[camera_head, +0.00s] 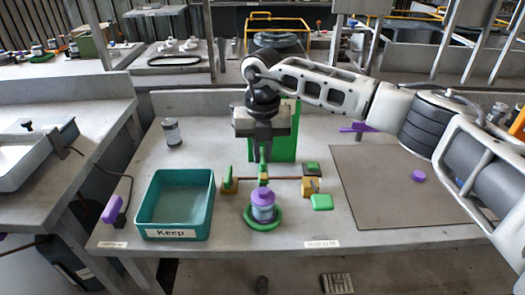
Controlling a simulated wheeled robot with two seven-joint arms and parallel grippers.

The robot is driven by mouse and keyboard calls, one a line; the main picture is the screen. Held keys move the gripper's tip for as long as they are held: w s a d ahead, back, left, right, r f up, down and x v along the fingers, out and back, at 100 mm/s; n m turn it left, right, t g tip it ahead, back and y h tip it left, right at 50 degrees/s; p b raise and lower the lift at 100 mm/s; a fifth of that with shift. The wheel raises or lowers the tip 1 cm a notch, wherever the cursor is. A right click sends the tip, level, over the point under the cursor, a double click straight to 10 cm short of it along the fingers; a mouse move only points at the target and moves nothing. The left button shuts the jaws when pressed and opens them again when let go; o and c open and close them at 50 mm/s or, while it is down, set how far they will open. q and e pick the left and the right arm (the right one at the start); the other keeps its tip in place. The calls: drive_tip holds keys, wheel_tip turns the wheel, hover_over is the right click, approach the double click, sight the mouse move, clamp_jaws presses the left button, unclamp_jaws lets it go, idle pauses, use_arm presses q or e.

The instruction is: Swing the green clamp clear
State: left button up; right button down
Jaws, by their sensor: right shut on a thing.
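The green clamp (263,173) is a small upright green piece at the middle of a thin reddish rod, near the middle of the table. My right gripper (263,157) reaches in from the right, points down, and is shut on the top of the green clamp. The gripper hides the clamp's top. The rod (286,179) runs between two small yellow blocks, the left one (228,185) and the right one (310,187). A green upright panel (286,146) stands behind the gripper, partly hidden by it. My left gripper is not in view.
A purple-capped jar (263,207) stands in a green ring just in front of the rod. A teal "Keep" tray (174,233) is at the left. A green block (322,202) lies right of the jar. A grey mat (400,195) with a purple disc (418,176) is mostly clear.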

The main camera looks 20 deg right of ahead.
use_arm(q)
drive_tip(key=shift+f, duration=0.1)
use_arm(e)
drive_tip(key=n+b, duration=0.1)
drive_tip(key=n, duration=0.4)
drive_tip(key=shift+n+b, duration=0.35)
drive_tip(key=shift+n, duration=0.05)
drive_tip(key=n, duration=0.2)
drive_tip(key=shift+n+b, duration=0.3)
drive_tip(key=n, duration=0.4)
drive_tip(key=shift+n+b, duration=0.3)
drive_tip(key=shift+b, duration=0.1)
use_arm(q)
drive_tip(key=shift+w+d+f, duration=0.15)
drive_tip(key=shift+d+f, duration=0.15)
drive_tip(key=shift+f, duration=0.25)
use_arm(e)
drive_tip(key=shift+w+r+n, duration=0.1)
drive_tip(key=shift+n, duration=1.9)
drive_tip(key=c, duration=1.5)
unclamp_jaws()
